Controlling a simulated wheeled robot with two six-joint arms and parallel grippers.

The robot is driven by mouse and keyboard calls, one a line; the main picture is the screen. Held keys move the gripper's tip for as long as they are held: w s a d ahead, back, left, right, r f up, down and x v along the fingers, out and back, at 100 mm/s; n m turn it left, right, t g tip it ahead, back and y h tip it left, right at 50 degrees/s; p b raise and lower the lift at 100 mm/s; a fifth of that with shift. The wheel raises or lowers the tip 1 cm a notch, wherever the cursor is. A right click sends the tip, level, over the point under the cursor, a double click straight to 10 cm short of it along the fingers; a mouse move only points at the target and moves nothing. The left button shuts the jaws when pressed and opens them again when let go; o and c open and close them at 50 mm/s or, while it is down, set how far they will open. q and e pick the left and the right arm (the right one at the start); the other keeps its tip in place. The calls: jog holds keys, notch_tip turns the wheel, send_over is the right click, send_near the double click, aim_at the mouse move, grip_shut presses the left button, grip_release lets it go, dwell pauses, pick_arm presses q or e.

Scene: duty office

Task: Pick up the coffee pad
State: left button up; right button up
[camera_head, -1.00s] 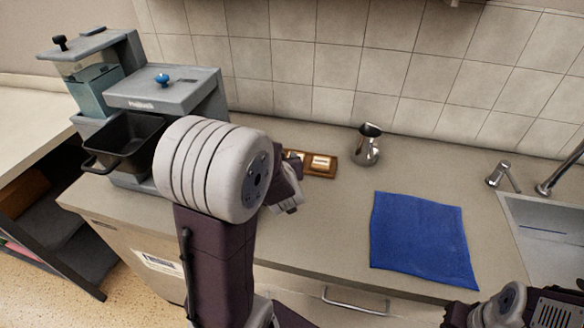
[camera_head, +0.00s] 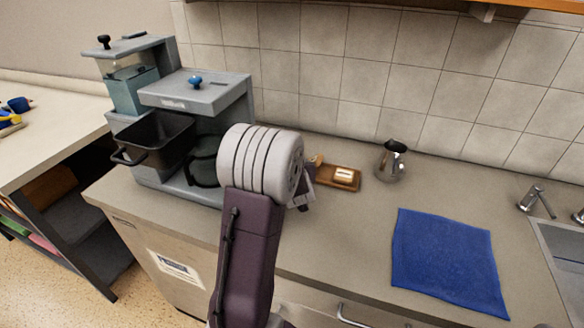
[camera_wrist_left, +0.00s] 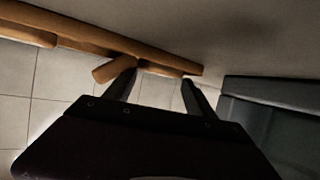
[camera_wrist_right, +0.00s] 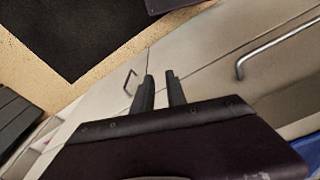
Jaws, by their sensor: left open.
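I cannot clearly tell a coffee pad. A small pale item (camera_head: 344,175), too small to identify, lies on a brown wooden tray (camera_head: 350,186) on the counter, right of the coffee machine. My left arm hides the tray's left part. My left gripper is mostly hidden behind that arm in the head view, close to the tray's left side. In the left wrist view my left gripper (camera_wrist_left: 160,76) is open and empty. My right gripper (camera_wrist_right: 160,76) shows in the right wrist view, its fingers a narrow gap apart with nothing between them, in front of the cabinet fronts.
A grey coffee machine (camera_head: 200,92) with a black basket (camera_head: 158,136) stands left of the arm. A metal jug (camera_head: 391,160) stands right of the tray. A blue cloth (camera_head: 447,262) lies further right, before the sink (camera_head: 566,250). A wooden shelf (camera_head: 540,8) hangs above.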

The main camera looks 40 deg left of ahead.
pick_arm(q)
jog(key=shift+f, duration=0.7)
jog(key=shift+w+d+f, duration=0.1)
jog(key=c, duration=1.2)
jog(key=shift+w+r, duration=0.1)
jog(key=shift+r, duration=0.4)
jog(key=r+p, duration=0.2)
jog(key=r, duration=0.1)
jog(key=shift+w+r, duration=0.25)
jog(key=shift+w, duration=0.15)
grip_shut()
jog(key=w+d+r+p, duration=0.1)
jog(key=d+r+p, duration=0.4)
jog(key=d, duration=0.6)
jog(key=shift+w+r+p, duration=0.15)
jog(key=shift+r+p, duration=0.15)
jog(key=shift+r, duration=0.55)
